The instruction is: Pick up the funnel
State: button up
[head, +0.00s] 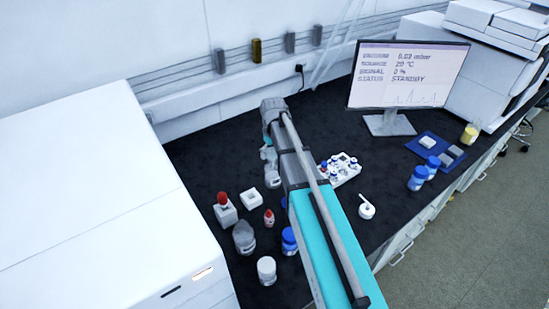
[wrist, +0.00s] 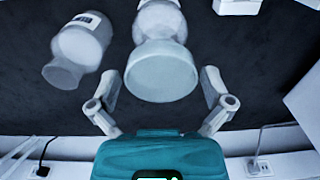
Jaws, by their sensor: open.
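The funnel (wrist: 162,75) shows in the wrist view as a pale, wide-rimmed cone. Its rim faces the camera, and it seems to sit on the neck of a clear bottle (wrist: 160,20) with a white label. My gripper (wrist: 160,78) is open, with one finger on each side of the funnel. Dark gaps show between the fingers and the rim, so I see no contact. In the head view a pale bottle shape (head: 272,180) shows beside my arm. The funnel's lower part is hidden by its rim, and my arm blocks much of this spot in the head view.
A second clear bottle (wrist: 78,48) stands close by on the left in the wrist view. In the head view a vial tray (head: 345,175), a white mortar-like cup (head: 366,209) and several small bottles surround the arm. A monitor (head: 408,75) stands behind. Dark bench is clear toward the back.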

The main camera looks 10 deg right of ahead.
aim_at(273, 152)
jog(key=c, duration=0.8)
jog(key=shift+c, duration=0.2)
jog(key=shift+r, duration=0.15)
notch_tip(273, 152, up, 3)
jog(key=p, duration=0.3)
jog(key=s+a+r+p, duration=0.1)
jog(key=s+r+p, duration=0.8)
jog(key=s, duration=0.5)
jog(key=shift+r+p, duration=0.35)
jog(key=shift+p, duration=0.2)
